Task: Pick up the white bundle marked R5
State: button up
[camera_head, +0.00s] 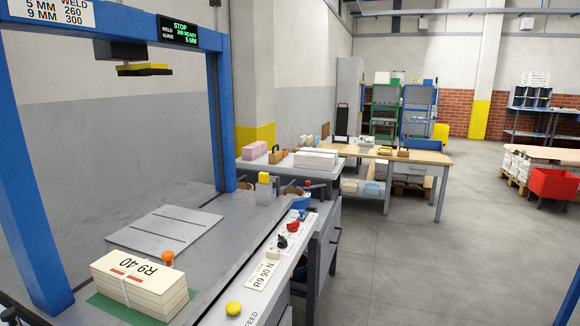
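No bundle with a readable R5 mark shows in the head view. A cream-white strapped bundle (140,287) at the lower left is marked R9 40. It lies on a green patch on the grey machine table (205,262). White stacked bundles (315,159) sit on the bench beyond, too small for me to read any marks. My gripper is not in view.
A blue frame (222,125) stands over the machine table. A control panel (292,240) with knobs and a yellow button runs along its right edge. Pink bundles (255,150), a wooden table (425,157) and a red bin (553,183) stand farther back.

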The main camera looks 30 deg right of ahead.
aim_at(312, 161)
jog(key=i+l+z, duration=0.2)
jog(key=i+l, duration=1)
jog(key=l, duration=0.45)
jog(key=i+l+z, duration=0.25)
jog(key=i+l, duration=1.05)
jog(key=l, duration=0.15)
jog(key=i+j, duration=0.2)
jog(key=i, duration=0.25)
